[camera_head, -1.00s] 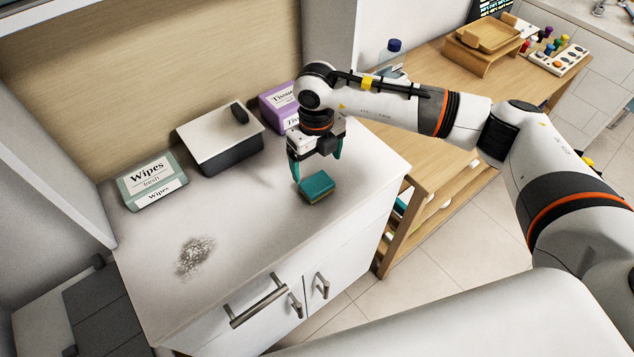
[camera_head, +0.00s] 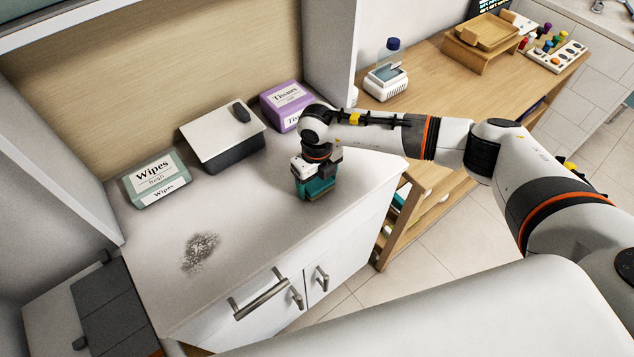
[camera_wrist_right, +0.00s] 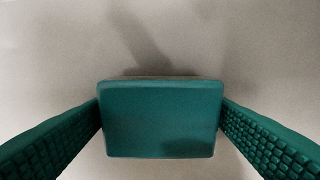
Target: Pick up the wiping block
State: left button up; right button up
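The wiping block (camera_head: 318,192) is teal on top and rests on the white counter near its right front edge. My right gripper (camera_head: 316,187) points down at it with its teal fingers on either side. In the right wrist view the block (camera_wrist_right: 160,118) lies centred between the two ribbed fingertips of the gripper (camera_wrist_right: 160,112). The fingertips meet the block's left and right edges in the picture; I cannot tell whether they press on it. The block's lower part is mostly hidden. My left gripper is not in view.
A wipes pack (camera_head: 157,180), a lidded box (camera_head: 222,138) and a purple tissue box (camera_head: 287,104) line the counter's back. A grey smudge (camera_head: 200,252) marks the front left. The counter (camera_head: 255,225) between smudge and block is clear. A wooden desk (camera_head: 437,75) stands at right.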

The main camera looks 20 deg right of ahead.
aim_at(317, 181)
jog(key=c, duration=0.7)
jog(key=shift+o, duration=0.2)
jog(key=shift+r, duration=0.1)
notch_tip(317, 181, up, 9)
jog(key=b, duration=0.2)
jog(key=shift+b, duration=0.35)
jog(key=shift+r, duration=0.5)
